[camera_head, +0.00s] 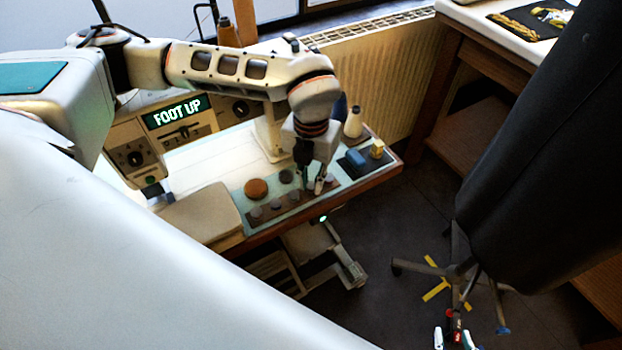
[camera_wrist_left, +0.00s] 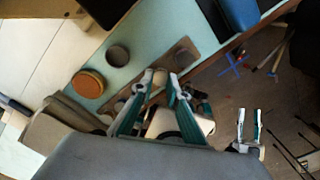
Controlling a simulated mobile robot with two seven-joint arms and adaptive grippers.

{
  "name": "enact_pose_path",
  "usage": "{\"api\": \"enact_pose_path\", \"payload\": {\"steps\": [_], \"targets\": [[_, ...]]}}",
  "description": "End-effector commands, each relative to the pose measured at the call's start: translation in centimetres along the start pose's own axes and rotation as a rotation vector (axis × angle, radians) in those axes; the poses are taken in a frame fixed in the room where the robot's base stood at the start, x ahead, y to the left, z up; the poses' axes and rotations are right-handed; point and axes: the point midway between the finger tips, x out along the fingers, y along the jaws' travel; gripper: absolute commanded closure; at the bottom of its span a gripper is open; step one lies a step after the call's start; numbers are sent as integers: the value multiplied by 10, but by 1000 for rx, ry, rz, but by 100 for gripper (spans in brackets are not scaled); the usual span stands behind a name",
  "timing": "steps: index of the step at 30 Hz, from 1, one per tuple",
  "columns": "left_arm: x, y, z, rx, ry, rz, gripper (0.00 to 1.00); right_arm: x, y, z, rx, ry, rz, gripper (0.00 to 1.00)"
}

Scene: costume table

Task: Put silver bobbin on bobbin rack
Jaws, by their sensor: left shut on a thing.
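My left gripper (camera_head: 316,184) is over the front of the sewing table, its fingers pointing down at the brown bobbin rack (camera_head: 266,217). In the left wrist view, my left gripper (camera_wrist_left: 161,78) is shut on a small pale grey thing, which looks like the silver bobbin (camera_wrist_left: 160,76). It is right at the rack (camera_wrist_left: 186,52); I cannot tell whether it touches. Several greyish bobbins sit in a row on the rack. My right gripper (camera_head: 453,341) shows at the bottom edge of the head view. In the left wrist view, my right gripper (camera_wrist_left: 249,112) has its fingers apart and is empty.
On the teal mat lie a round brown tin (camera_head: 256,189) and a grey disc (camera_head: 286,176). To the right are a blue block (camera_head: 355,158), a yellow piece (camera_head: 377,148) and a white thread cone (camera_head: 353,123). A dark garment (camera_head: 555,130) hangs on a stand at right.

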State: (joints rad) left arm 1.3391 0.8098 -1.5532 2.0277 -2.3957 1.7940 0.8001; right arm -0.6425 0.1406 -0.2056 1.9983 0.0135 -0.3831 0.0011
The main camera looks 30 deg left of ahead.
Motion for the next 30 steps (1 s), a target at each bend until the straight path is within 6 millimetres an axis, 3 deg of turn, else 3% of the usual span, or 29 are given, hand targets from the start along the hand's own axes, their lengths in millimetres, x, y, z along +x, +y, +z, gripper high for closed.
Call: {"api": "enact_pose_path", "payload": {"steps": [1, 2, 3, 4, 17, 30], "targets": [[0, 0, 0, 0, 0, 0, 94, 0, 0, 0, 0, 1, 1, 65], [0, 0, 0, 0, 0, 0, 77, 0, 1, -1, -1, 1, 1, 65], [0, 0, 0, 0, 0, 0, 67, 1, 1, -1, -1, 2, 1, 65], [0, 0, 0, 0, 0, 0, 65, 1, 1, -1, -1, 2, 2, 65], [-8, 0, 1, 0, -2, 0, 65, 3, 4, -4, -5, 8, 6, 65], [-89, 0, 1, 0, -4, -1, 65, 2, 3, -4, -2, 6, 4, 65]]}}
